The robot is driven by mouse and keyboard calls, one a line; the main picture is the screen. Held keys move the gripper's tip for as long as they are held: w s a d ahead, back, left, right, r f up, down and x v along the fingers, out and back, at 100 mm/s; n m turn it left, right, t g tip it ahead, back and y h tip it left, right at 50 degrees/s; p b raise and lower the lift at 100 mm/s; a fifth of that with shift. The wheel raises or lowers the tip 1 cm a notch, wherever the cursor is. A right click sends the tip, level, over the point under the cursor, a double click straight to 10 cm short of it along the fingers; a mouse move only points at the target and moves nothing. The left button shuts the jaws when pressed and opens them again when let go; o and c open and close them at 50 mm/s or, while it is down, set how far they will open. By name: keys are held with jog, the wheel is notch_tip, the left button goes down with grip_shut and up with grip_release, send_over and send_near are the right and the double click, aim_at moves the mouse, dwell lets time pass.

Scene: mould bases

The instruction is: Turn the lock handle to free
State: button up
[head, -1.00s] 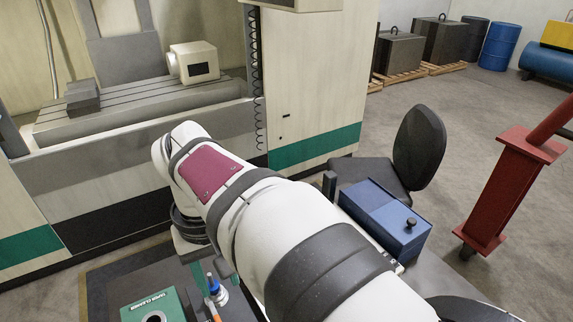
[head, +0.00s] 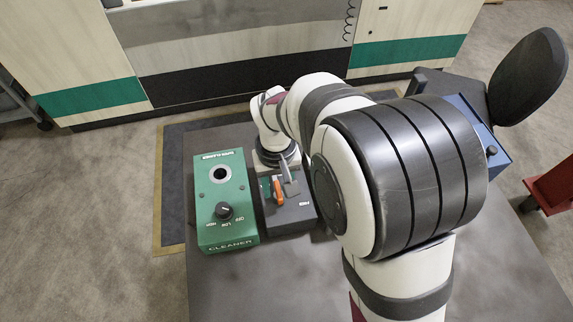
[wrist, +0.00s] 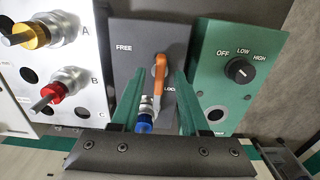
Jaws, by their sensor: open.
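The lock handle (wrist: 160,76) is an orange lever on a dark grey block (wrist: 129,28), with FREE printed to its left and LOCK to its right. It stands nearly upright in the wrist view, beside the LOCK print. A metal piece with a blue end (wrist: 145,124) shows just below it. My gripper (wrist: 158,82) is open, its green fingers on either side of the handle; whether either touches it I cannot tell. In the head view the orange handle (head: 278,190) shows on the block (head: 291,216), with my wrist above and behind it.
A green cleaner box (head: 226,180) with a dial stands beside the block, left in the head view and right in the wrist view. A pale panel (wrist: 71,23) marked A, B, C holds gold (wrist: 30,35) and red (wrist: 52,92) fittings. The front tabletop (head: 250,290) is clear.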

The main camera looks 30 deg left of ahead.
grip_shut()
jog(key=shift+m, duration=0.4)
jog(key=m, duration=0.3)
jog(key=shift+m, duration=0.4)
jog(key=m, duration=0.4)
jog(key=shift+m, duration=0.3)
jog(key=m, duration=0.4)
jog(key=shift+m, duration=2.5)
